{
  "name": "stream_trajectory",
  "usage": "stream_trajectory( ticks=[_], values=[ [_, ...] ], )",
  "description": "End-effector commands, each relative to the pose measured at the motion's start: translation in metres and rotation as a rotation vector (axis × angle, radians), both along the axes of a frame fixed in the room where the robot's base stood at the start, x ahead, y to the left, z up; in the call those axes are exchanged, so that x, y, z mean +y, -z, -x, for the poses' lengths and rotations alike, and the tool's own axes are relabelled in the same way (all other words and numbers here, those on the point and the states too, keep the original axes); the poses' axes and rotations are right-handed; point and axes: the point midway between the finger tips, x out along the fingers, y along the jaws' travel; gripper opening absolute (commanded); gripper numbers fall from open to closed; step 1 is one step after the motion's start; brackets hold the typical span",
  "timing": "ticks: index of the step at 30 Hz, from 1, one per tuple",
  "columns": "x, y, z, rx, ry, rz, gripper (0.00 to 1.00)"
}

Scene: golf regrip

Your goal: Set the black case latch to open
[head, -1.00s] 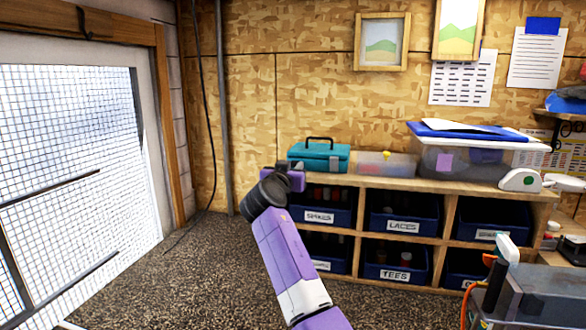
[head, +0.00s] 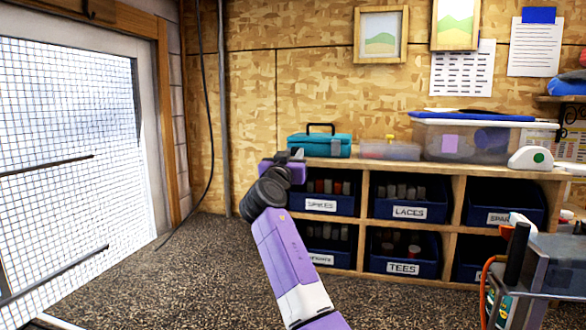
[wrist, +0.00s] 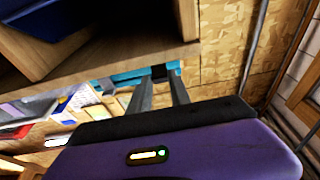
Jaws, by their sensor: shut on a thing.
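The teal case (head: 320,146), with a black handle on top, stands at the left end of the shelf top. My gripper (head: 292,156) is at its front left corner. In the wrist view, a strip of the teal case (wrist: 128,77) shows just beyond the fingers. A small black latch (wrist: 158,72) on the case lies between my fingertips (wrist: 161,80), and my gripper is shut on it. The fingers and the tilted view partly hide the latch, so I cannot tell its setting.
The wooden cubby shelf (head: 361,225) holds several labelled blue bins. A small clear box (head: 390,150) and a large blue-lidded clear bin (head: 470,140) stand right of the case. A mesh door (head: 70,170) is at left. The speckled floor left of the shelf is clear.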

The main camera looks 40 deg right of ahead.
Motion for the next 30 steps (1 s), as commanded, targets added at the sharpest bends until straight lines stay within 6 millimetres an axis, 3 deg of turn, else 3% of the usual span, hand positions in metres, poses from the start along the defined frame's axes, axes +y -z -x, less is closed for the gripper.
stream_trajectory(
  ticks=[18,19,22,30],
  values=[
    [0.0015,-0.0006,0.0008,-0.030,-0.002,0.040,0.00],
    [0.0015,-0.0006,0.0008,-0.030,-0.002,0.040,0.26],
    [0.0014,-0.0002,0.0008,-0.030,-0.002,0.039,0.45],
    [0.0011,0.0016,0.0007,-0.029,-0.001,0.037,0.45]
  ],
)
